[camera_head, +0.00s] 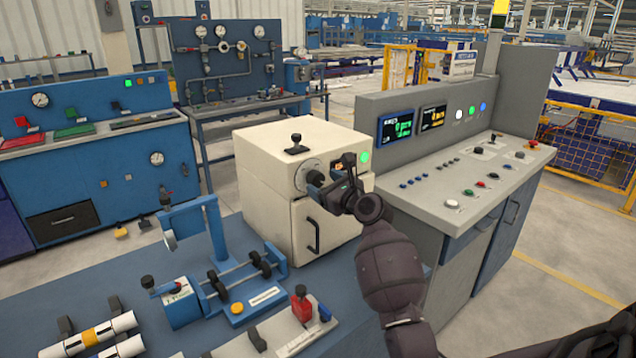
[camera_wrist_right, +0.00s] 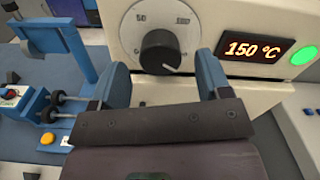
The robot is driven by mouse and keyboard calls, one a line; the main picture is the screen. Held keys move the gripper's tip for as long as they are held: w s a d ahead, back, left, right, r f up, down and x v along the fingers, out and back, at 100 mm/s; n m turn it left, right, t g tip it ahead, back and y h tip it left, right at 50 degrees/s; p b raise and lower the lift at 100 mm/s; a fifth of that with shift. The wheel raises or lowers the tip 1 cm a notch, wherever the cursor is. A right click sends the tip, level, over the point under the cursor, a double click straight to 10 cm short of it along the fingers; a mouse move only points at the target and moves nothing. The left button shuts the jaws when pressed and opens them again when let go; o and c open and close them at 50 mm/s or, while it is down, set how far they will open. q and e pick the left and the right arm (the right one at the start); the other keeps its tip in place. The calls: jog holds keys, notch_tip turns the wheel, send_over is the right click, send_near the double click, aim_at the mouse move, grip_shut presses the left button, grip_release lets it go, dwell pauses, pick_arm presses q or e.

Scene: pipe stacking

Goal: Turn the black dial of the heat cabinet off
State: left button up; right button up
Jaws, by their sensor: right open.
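The heat cabinet (camera_head: 262,150) is a cream box on the blue bench. Its black dial (camera_head: 313,177) sits on a round pale scale plate on the upper front. In the right wrist view the black dial (camera_wrist_right: 161,52) shows whole, just beyond and between the fingertips. A display (camera_wrist_right: 252,49) beside it reads 150 °C, and a round green light (camera_wrist_right: 304,56) glows to its right. My right gripper (camera_head: 322,184) is in front of the cabinet at the dial. Its two blue fingers (camera_wrist_right: 161,75) are open, with no contact visible. My left gripper is not in view.
A door handle (camera_head: 312,234) sticks out below the dial. A grey control console (camera_head: 440,185) with screens and buttons stands close on the right. A blue test fixture (camera_head: 215,240) and a red-handled device (camera_head: 301,305) stand on the bench to the left and front.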

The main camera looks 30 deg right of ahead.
jog(key=shift+w+a, duration=0.1)
jog(key=shift+w, duration=1.3)
jog(key=c, duration=0.9)
